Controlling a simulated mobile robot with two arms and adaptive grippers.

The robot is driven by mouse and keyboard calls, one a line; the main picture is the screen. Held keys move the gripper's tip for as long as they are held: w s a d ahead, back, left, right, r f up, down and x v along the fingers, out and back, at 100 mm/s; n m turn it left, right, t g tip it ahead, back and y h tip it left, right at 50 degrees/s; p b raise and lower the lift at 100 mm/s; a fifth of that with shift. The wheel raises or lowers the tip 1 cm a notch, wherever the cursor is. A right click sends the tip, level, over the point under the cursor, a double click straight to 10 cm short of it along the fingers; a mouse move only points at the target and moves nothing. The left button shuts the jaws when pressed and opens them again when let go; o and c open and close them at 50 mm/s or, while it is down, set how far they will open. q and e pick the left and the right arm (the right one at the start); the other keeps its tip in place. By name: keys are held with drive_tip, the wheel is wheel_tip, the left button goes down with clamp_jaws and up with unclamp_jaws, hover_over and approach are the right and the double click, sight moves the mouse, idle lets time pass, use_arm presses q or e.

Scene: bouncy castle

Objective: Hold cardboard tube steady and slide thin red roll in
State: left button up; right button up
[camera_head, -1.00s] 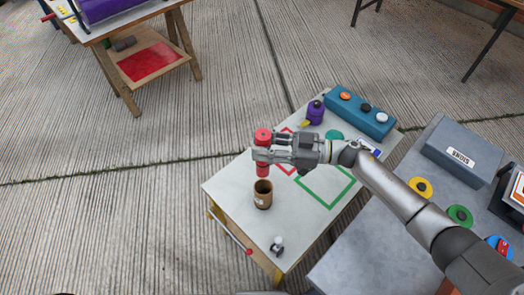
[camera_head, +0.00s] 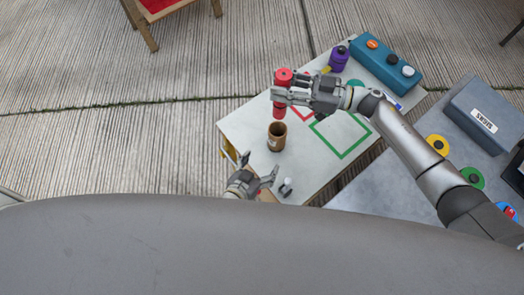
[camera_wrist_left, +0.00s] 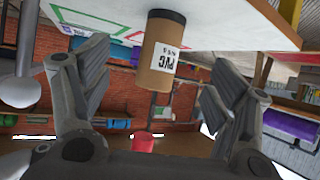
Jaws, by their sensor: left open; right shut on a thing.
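The brown cardboard tube (camera_head: 276,138) stands upright on the white table in the head view, its open top facing up. It also shows in the left wrist view (camera_wrist_left: 155,65), inverted, with a PVC label. The thin red roll (camera_head: 280,107) is held upright by my shut right gripper (camera_head: 278,96), just behind the tube in the picture. A gap between roll and tube cannot be judged exactly. My left gripper (camera_head: 258,170) is open and empty at the table's near left edge, short of the tube. In the wrist view its fingers are spread, with the tube beyond them.
The white table (camera_head: 245,125) carries green and red outlined squares, a purple bottle (camera_head: 338,60) and a teal box with knobs (camera_head: 368,58). A small grey-white item (camera_head: 287,187) lies near the left gripper. A grey table with a grey box (camera_head: 485,110) stands right.

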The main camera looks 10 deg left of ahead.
use_arm(q)
wheel_tip(320, 180, up, 5)
drive_tip(key=w+t, duration=0.1)
drive_tip(key=w, duration=0.1)
approach(277, 131)
drive_tip(key=shift+w+d+r, duration=0.15)
drive_tip(key=shift+w+d, duration=0.4)
drive_tip(key=shift+w, duration=0.45)
drive_tip(key=shift+w+d+r, duration=0.1)
drive_tip(key=shift+w+d, duration=0.5)
drive_tip(key=shift+w, duration=0.4)
drive_tip(key=shift+w+d+r, duration=0.15)
drive_tip(key=shift+w+d, duration=0.4)
drive_tip(key=shift+w, duration=0.45)
drive_tip(key=shift+c, duration=0.3)
drive_tip(key=c, duration=1.4)
